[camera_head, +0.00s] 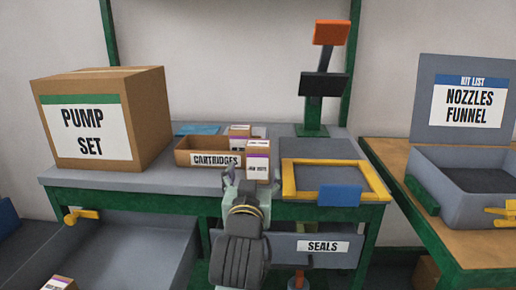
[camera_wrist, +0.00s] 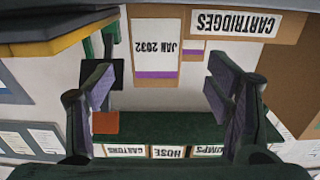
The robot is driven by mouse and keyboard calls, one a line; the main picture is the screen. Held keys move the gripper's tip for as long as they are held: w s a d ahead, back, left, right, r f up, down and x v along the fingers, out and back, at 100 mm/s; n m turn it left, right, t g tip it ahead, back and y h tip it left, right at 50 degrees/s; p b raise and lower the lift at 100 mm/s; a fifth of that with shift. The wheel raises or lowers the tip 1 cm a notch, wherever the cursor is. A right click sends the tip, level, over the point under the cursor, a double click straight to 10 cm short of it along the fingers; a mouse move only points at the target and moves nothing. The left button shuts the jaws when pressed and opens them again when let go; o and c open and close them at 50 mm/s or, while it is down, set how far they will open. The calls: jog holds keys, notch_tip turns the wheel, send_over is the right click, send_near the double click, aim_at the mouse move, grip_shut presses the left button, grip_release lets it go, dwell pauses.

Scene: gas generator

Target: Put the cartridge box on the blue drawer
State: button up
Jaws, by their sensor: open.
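A small brown cartridge box (camera_head: 258,167) with a white label and purple stripe stands at the front right of the tray labelled CARTRIDGES (camera_head: 186,159). In the wrist view, which is upside down, the cartridge box (camera_wrist: 154,42) reads JAN 2032. My gripper (camera_head: 246,184) is open and empty in front of it. The fingers in the wrist view (camera_wrist: 160,88) are apart, with the box beyond them; contact is not visible. A pulled-out blue-grey drawer (camera_head: 130,253) is at lower left, and a SEALS drawer (camera_head: 278,248) is under the bench; which one is the blue drawer is unclear.
A large PUMP SET carton (camera_head: 155,125) stands on the bench's left. A yellow frame (camera_head: 288,180) with a blue tab (camera_head: 339,195) lies right of the tray. An orange-topped stand (camera_head: 311,130) is behind it. An open grey case (camera_head: 462,207) sits on the right table.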

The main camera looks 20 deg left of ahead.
aim_at(257, 163)
jog(key=p, duration=0.3)
jog(key=shift+w+a+r+p, duration=0.1)
jog(key=shift+w+r+p, duration=0.2)
jog(key=shift+w+p, duration=0.1)
jog(key=shift+p, duration=0.55)
jog(key=w, duration=0.2)
jog(key=shift+w+a+f, duration=0.3)
jog(key=shift+f, duration=0.05)
jog(key=shift+p+x, duration=0.8)
jog(key=shift+x, duration=1.9)
jog(key=shift+d+r, duration=0.1)
jog(key=shift+d, duration=0.05)
jog(key=shift+c, duration=0.3)
jog(key=c, duration=1.4)
jog(key=shift+r, duration=0.1)
